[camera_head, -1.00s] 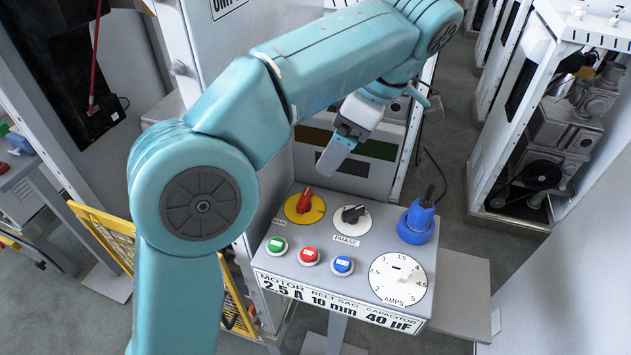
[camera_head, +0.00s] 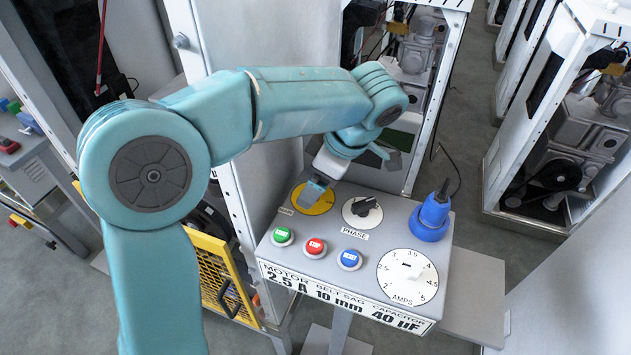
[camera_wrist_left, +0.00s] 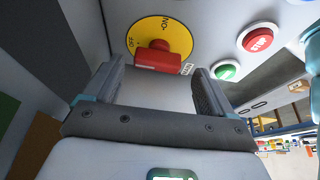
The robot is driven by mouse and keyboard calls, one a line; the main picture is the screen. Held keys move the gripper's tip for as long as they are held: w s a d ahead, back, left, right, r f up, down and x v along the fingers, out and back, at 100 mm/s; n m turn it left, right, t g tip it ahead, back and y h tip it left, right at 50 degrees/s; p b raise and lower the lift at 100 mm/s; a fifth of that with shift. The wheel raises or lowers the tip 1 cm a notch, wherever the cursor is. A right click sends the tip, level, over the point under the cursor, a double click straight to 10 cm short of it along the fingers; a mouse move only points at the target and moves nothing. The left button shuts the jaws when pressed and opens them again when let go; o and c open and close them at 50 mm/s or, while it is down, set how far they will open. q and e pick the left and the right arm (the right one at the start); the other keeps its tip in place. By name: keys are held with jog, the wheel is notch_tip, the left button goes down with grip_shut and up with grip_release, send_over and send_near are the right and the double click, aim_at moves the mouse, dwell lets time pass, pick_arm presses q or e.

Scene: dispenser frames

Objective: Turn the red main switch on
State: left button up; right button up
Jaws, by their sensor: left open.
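The red main switch (camera_wrist_left: 157,58) sits on a round yellow plate (camera_wrist_left: 178,38) marked OFF and ON in the left wrist view. Its red bar lies roughly crosswise between my fingers; I cannot tell which mark it points to. In the head view the yellow plate (camera_head: 322,207) shows at the panel's back left, and the red knob is hidden behind my gripper. My left gripper (camera_head: 308,194) is over the switch, pointing down at it. In the wrist view my left gripper (camera_wrist_left: 157,68) is open, one finger on each side of the knob. My right gripper is not in view.
On the grey panel (camera_head: 372,262) are the black phase switch (camera_head: 363,206), green (camera_head: 282,236), red stop (camera_head: 315,248) and blue (camera_head: 349,259) buttons, an amps dial (camera_head: 408,275) and a blue plug (camera_head: 434,214). A cabinet wall stands behind the panel at left.

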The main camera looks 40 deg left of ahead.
pick_arm(q)
jog(key=shift+w+a+f, duration=0.15)
jog(key=shift+f, duration=0.25)
jog(key=shift+w+a+f, duration=0.1)
jog(key=shift+f, duration=0.25)
jog(key=shift+s+r, duration=0.1)
jog(key=shift+s, duration=0.2)
jog(key=shift+w, duration=0.25)
jog(key=c, duration=0.9)
jog(key=shift+s, duration=0.1)
jog(key=shift+c, duration=0.8)
